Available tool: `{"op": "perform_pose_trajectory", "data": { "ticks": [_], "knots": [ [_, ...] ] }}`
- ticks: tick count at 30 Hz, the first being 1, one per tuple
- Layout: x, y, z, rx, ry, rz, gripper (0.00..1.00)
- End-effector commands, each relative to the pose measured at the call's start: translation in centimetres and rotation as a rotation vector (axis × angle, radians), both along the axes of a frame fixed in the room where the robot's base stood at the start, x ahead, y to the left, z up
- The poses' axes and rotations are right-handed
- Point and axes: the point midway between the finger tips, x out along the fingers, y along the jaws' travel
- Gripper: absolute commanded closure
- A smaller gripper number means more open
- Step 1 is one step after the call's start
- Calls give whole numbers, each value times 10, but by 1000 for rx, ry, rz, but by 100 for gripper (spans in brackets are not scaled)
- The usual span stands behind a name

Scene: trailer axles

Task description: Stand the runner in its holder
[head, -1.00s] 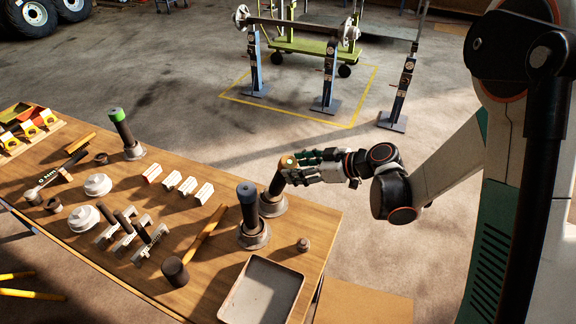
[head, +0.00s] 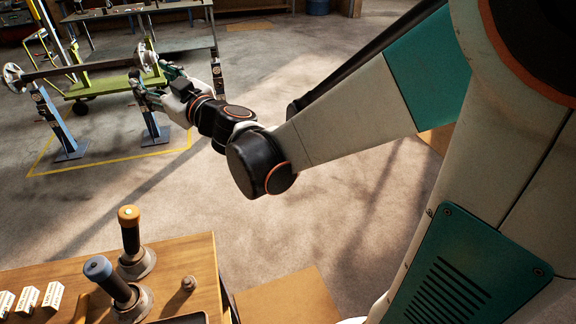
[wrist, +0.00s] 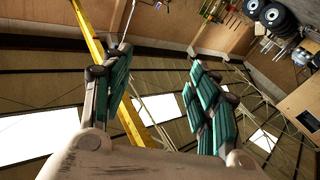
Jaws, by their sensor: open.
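A dark runner with an orange top (head: 130,232) stands upright in a grey flared holder (head: 138,264) near the bench's right end in the head view. A second one with a blue top (head: 112,280) stands in its own grey holder (head: 134,305) in front of it, tilted in the picture. I cannot tell which of them is the task's runner. My gripper (head: 152,84) is up and away from the bench, over the floor by the axle stands. In the wrist view its green-padded fingers (wrist: 160,62) are spread with nothing between them.
The wooden bench (head: 195,262) carries white blocks (head: 28,298) at the left and a small knob-like part (head: 188,284) at the right. An axle (head: 85,66) rests on blue stands (head: 62,130) beyond.

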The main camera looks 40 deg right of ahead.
Motion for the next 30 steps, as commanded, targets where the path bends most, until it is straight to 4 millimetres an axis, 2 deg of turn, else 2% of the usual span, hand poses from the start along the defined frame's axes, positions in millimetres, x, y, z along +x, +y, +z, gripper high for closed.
{"op": "perform_pose_trajectory", "data": {
  "ticks": [1,2,5,9,13,17,22,24,27,30],
  "knots": [
    [-13,-17,8,15,13,-72,45],
    [-18,-29,11,22,26,-119,45],
    [-37,-65,11,42,95,-263,45],
    [-76,-104,-10,59,253,-421,45],
    [-123,-123,-45,64,448,-507,45],
    [-179,-122,-87,59,672,-520,45],
    [-245,-101,-130,46,920,-449,45],
    [-265,-91,-141,42,987,-412,45],
    [-282,-82,-150,36,1046,-373,45],
    [-289,-78,-153,34,1068,-356,45]
  ]
}}
